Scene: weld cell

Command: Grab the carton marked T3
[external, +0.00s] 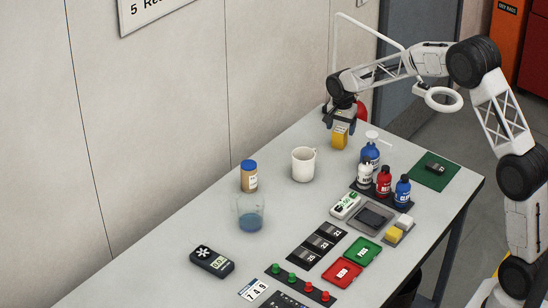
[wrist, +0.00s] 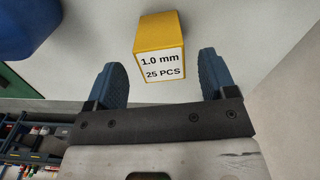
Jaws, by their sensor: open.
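A yellow carton (external: 340,136) stands on the table near the wall, toward the far end. In the wrist view the yellow carton (wrist: 160,48) has a white label reading "1.0 mm" and "25 PCS"; no T3 mark is readable on the sides I see. My gripper (external: 340,120) is right at the carton, its blue fingers just over it in the external view. In the wrist view my gripper (wrist: 160,70) is open, with one finger on each side of the carton and a visible gap on both sides. How deep the carton sits between the fingers is unclear.
A white mug (external: 303,164) stands nearby to the left. A blue pump bottle (external: 370,157) is close on the right, beside white, red and blue bottles (external: 383,182). A green mat (external: 435,171) lies at the right edge. The wall (external: 280,70) runs close behind.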

